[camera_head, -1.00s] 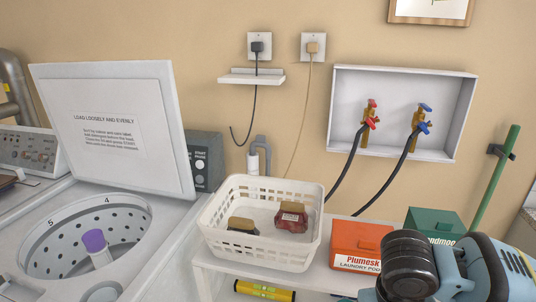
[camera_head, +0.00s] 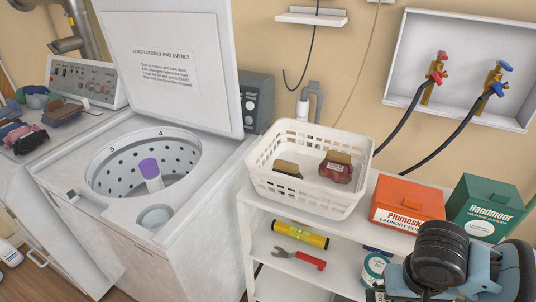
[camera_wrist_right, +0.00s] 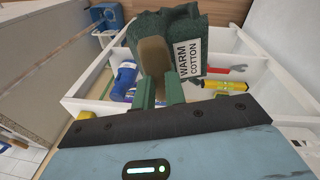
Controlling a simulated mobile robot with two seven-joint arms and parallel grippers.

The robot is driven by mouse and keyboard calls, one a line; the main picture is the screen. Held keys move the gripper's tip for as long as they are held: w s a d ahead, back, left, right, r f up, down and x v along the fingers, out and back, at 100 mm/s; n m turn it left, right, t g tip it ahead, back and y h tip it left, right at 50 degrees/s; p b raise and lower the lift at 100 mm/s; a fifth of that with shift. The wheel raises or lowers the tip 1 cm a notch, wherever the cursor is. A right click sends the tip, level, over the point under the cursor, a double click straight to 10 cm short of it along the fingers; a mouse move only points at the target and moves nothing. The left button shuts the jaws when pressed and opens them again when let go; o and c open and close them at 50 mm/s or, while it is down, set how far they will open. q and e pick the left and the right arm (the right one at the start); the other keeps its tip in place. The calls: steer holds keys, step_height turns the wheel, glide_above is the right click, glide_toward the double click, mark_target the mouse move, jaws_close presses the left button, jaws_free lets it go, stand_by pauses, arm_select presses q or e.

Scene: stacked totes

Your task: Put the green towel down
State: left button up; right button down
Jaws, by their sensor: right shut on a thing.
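In the right wrist view, a dark green folded towel (camera_wrist_right: 214,68) with a tan band and a white "WARM COTTON" label is at the fingertips of my right gripper (camera_wrist_right: 157,85). The gripper is shut on it and holds it in front of the open shelf unit. In the head view my right arm is at the lower right, but the fingers and the towel are hidden or out of frame. My left gripper is in neither current view.
A white basket (camera_head: 314,197) with two folded cloths stands on the white shelf unit (camera_head: 246,225), beside orange (camera_head: 407,203) and green (camera_head: 489,203) powder boxes.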

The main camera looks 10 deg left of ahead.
steer(key=s+f, duration=0.1)
steer(key=f, duration=0.2)
steer(key=s+f, duration=0.1)
steer(key=f, duration=0.2)
steer(key=s+f, duration=0.1)
steer(key=f, duration=0.2)
steer(key=shift+s+d+f, duration=0.1)
steer(key=shift+s+d, duration=0.15)
steer(key=shift+d, duration=0.1)
